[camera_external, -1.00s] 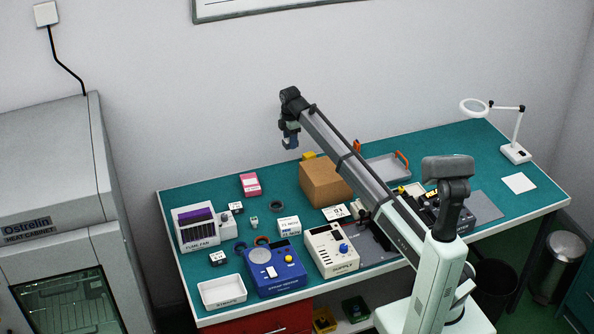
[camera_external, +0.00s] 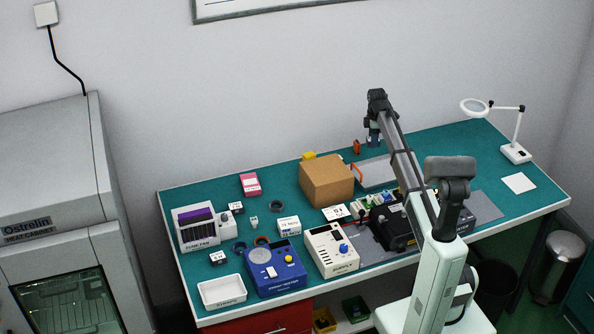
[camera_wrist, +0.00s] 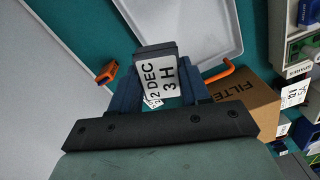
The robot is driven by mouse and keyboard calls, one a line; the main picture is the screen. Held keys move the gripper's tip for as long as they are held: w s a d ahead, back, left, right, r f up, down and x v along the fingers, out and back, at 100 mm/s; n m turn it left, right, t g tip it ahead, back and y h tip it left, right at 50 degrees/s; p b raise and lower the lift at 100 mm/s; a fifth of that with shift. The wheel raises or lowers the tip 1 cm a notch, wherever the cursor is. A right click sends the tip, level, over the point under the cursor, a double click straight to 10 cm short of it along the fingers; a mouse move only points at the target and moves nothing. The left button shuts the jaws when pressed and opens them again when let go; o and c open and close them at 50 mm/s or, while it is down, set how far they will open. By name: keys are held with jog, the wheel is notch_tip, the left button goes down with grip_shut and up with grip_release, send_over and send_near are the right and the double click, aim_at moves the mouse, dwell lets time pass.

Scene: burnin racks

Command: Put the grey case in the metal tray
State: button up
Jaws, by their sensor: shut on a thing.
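My gripper (camera_wrist: 157,95) is shut on the grey case (camera_wrist: 154,48), a small dark grey block with a white label reading "2 DEC 3 H" in the wrist view. In the external view my gripper (camera_external: 374,138) is raised above the back of the bench, and the case is too small to make out clearly there. The metal tray (camera_external: 374,173) is a shallow light grey tray with orange handles, partly hidden behind my arm.
A brown cardboard box (camera_external: 327,181) stands left of the tray, close to it. A black device (camera_external: 392,229) and a circuit board lie in front of the tray. A magnifier lamp (camera_external: 514,150) stands at the far right. The wall runs along the bench's back.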

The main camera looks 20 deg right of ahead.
jog(key=n, duration=0.1)
send_over(380, 174)
notch_tip(380, 174, down, 2)
jog(key=shift+s+f+n, duration=0.1)
jog(key=shift+f+n, duration=0.55)
jog(key=shift+f, duration=1.9)
jog(key=shift+f+n, duration=0.65)
jog(key=shift+f, duration=1.85)
jog(key=shift+f, duration=0.1)
jog(key=o, duration=1.1)
notch_tip(380, 174, up, 12)
